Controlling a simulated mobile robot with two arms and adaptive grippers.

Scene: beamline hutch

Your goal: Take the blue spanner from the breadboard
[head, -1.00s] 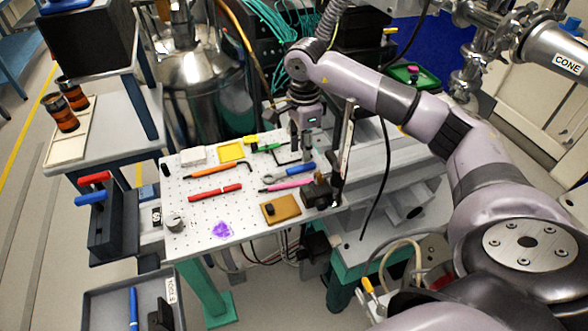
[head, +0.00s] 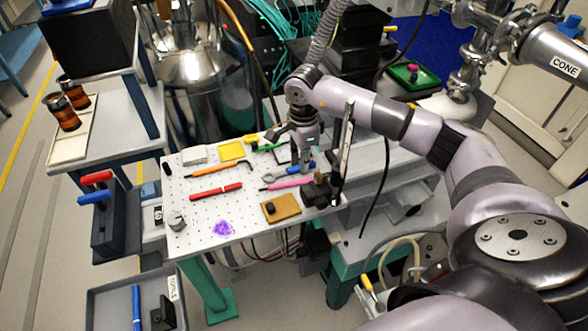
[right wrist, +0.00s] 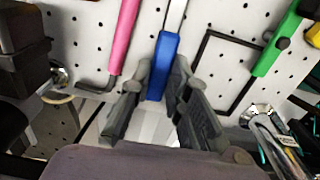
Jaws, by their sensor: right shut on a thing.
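The blue spanner (head: 292,171) lies on the white perforated breadboard (head: 188,217), near its back right part. Its blue handle (right wrist: 164,62) and grey shaft show in the right wrist view. My right gripper (head: 303,168) points down over the handle. In the right wrist view its fingers (right wrist: 161,78) are closed on either side of the handle's near end. The spanner appears to be still at board level. My left gripper is in neither current view.
A pink-handled tool (head: 290,183) lies close in front of the spanner. A dark block (head: 318,192) stands near the right edge.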

